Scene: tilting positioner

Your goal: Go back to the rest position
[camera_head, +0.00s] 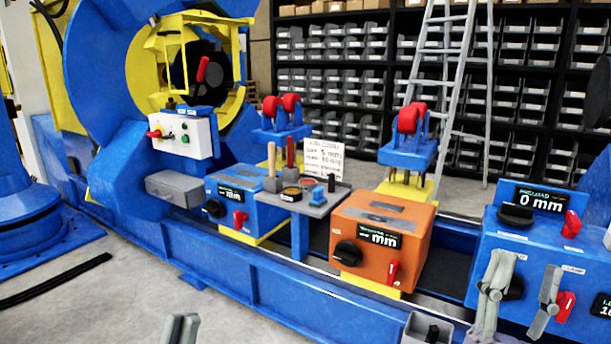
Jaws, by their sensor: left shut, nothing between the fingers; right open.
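My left gripper (180,329) shows only its grey fingertips at the bottom edge, left of the middle. They are together with nothing between them, over the grey floor. My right gripper (519,300) is at the lower right with its two grey fingers spread apart and empty. It appears in front of the blue preload box (483,262), which has a 0 mm display and red levers. The fingers partly hide a black knob (514,287) on that box. I cannot tell whether they touch the box.
An orange box (412,272) with a black knob and a red lever stands left of my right gripper. A small tool stand (318,209) and a blue box (262,206) are further left. The big blue positioner (120,165) fills the left. Floor (110,310) at lower left is mostly clear.

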